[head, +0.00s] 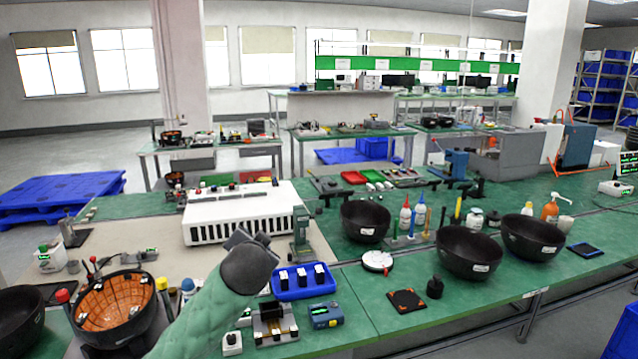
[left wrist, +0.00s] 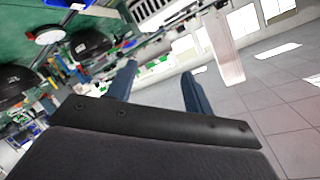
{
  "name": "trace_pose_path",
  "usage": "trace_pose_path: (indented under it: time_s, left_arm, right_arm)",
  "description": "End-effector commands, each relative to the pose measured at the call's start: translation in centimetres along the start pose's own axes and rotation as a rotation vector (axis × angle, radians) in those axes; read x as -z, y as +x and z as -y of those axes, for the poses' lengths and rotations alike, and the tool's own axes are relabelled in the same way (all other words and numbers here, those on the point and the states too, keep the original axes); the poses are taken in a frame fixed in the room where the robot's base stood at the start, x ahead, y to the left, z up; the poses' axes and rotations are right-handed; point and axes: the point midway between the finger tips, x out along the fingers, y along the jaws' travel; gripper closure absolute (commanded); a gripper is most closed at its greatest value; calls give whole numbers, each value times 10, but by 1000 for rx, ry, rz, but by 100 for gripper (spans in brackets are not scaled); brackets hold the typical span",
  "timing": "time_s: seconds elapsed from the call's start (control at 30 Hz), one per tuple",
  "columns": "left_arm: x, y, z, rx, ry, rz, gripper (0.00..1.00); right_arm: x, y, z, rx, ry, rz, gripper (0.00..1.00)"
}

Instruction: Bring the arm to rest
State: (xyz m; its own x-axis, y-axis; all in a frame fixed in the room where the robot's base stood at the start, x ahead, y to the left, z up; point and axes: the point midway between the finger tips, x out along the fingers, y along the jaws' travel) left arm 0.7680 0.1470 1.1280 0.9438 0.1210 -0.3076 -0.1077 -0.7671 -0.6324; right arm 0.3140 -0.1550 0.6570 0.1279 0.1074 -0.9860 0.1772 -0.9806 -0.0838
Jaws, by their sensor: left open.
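My left arm (head: 215,305), in a green sleeve with a dark grey end, reaches in from the bottom of the head view over the near part of the bench. Its fingers cannot be made out there. In the left wrist view my left gripper (left wrist: 158,82) shows two blue fingers spread apart with nothing between them. It appears raised and tilted, with the bench to the left and the floor to the right. My right gripper is in neither view.
A white slotted box (head: 240,212) stands behind the arm. A blue tray (head: 305,291) with black modules lies right of it. An orange-lined bowl (head: 113,303) stands left. Several black bowls (head: 468,250) stand on the right of the green bench (head: 375,290).

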Motion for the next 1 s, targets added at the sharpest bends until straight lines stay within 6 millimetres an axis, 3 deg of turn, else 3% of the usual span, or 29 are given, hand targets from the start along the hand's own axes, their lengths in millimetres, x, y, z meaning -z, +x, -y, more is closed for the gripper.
trace_pose_path:
  time_s: [0.1,0.4,1.0]
  left_arm:
    - [-38,-7,-30,-94,-52,78,48]
    - [-122,-30,-94,-280,-173,221,48]
    - [-293,-103,-200,-468,-373,511,48]
  right_arm:
    - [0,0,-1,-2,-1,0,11]
    - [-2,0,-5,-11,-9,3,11]
    - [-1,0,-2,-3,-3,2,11]
